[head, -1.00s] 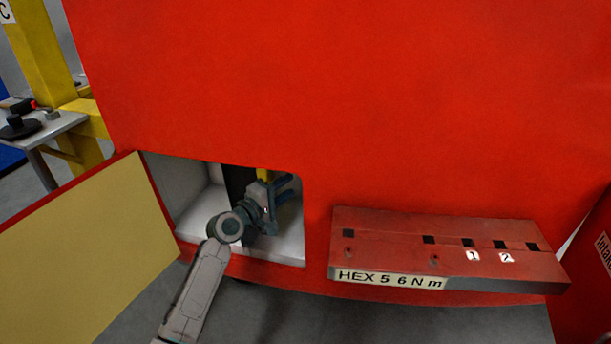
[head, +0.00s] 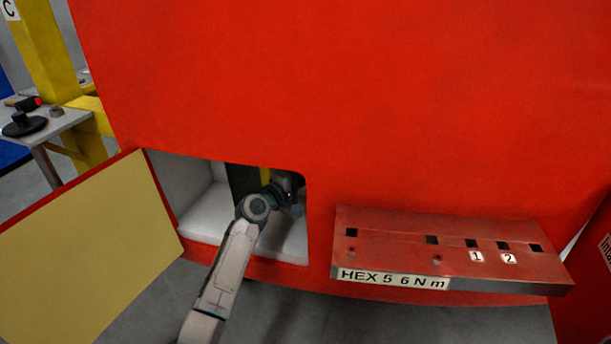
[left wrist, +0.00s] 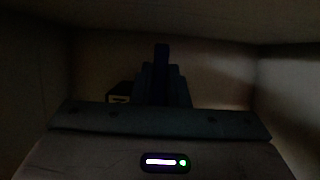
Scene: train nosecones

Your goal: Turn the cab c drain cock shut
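A yellow part (head: 265,176), perhaps the drain cock or its handle, shows at the top of the open compartment (head: 205,220) in the red nosecone. It stands beside a dark upright panel. My left gripper (head: 291,184) is inside the compartment, by its right edge, and is mostly hidden behind my wrist and in shadow. In the left wrist view, my gripper (left wrist: 162,78) is a dark shape against the compartment's back wall. That view is too dark to show the finger gap or any contact with the cock. My right gripper is not in view.
A cream-faced hatch door (head: 90,250) hangs open at the left. A red rack (head: 450,245) labelled HEX 5 6 N m juts out at the right. A table (head: 60,125) with tools stands at the far left.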

